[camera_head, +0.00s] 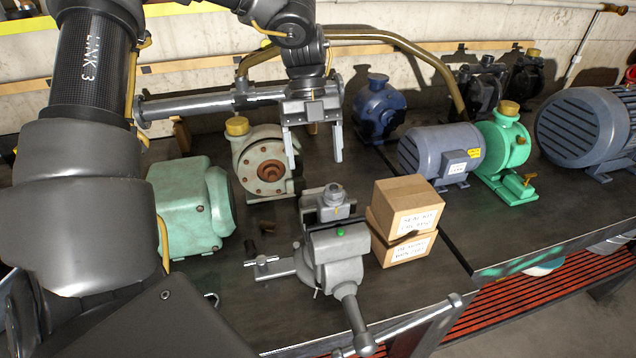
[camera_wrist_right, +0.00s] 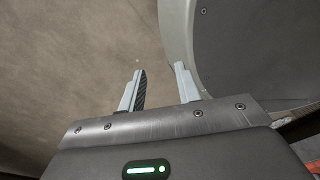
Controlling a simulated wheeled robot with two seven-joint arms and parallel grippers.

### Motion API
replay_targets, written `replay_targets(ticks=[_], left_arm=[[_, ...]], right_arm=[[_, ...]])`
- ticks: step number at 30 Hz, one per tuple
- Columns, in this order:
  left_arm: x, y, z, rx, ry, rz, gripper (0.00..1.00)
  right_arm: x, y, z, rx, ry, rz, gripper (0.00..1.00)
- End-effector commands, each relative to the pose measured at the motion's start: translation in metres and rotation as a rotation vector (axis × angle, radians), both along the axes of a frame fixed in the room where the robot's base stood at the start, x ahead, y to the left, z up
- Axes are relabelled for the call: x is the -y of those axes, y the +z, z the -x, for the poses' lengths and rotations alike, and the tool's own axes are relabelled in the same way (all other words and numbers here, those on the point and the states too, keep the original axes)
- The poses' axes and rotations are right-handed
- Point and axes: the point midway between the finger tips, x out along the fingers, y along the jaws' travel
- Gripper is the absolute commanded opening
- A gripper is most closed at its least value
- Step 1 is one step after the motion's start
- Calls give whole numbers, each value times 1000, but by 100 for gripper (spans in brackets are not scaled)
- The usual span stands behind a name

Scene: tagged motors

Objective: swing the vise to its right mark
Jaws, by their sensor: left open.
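The grey vise (camera_head: 338,268) stands on the dark workbench (camera_head: 270,315) at the front middle. Its screw end points toward the front edge, with a long bar handle (camera_head: 358,325) across it. A green dot (camera_head: 340,233) is on top, and a small orange line shows on the jaw part behind it. A small lever (camera_head: 265,262) sticks out at the vise's left. I cannot make out the right mark. My left gripper (camera_head: 314,160) is open and empty, above and behind the vise, fingers pointing down. My right gripper (camera_wrist_right: 158,70) is open and empty in the right wrist view, away from the vise.
Two stacked cardboard boxes (camera_head: 405,222) stand close at the vise's right. A green motor (camera_head: 185,205) and a pale green pump (camera_head: 262,165) are to its left and back. A grey-blue motor (camera_head: 440,152) and a green pump (camera_head: 505,150) stand farther right.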

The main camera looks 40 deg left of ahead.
Motion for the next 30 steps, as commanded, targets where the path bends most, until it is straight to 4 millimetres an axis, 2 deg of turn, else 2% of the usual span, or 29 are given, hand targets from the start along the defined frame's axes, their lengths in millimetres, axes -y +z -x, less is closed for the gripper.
replay_targets(ticks=[6,12,24,30], left_arm=[[11,-37,11,-4,2,2,76],[18,-59,16,-2,4,1,76],[21,-66,17,0,5,0,76],[20,-66,17,0,5,0,50]], right_arm=[[0,8,-12,16,0,0,33],[0,12,-17,24,0,-1,33],[0,12,-14,20,0,0,33],[0,12,-12,17,0,-1,33]])
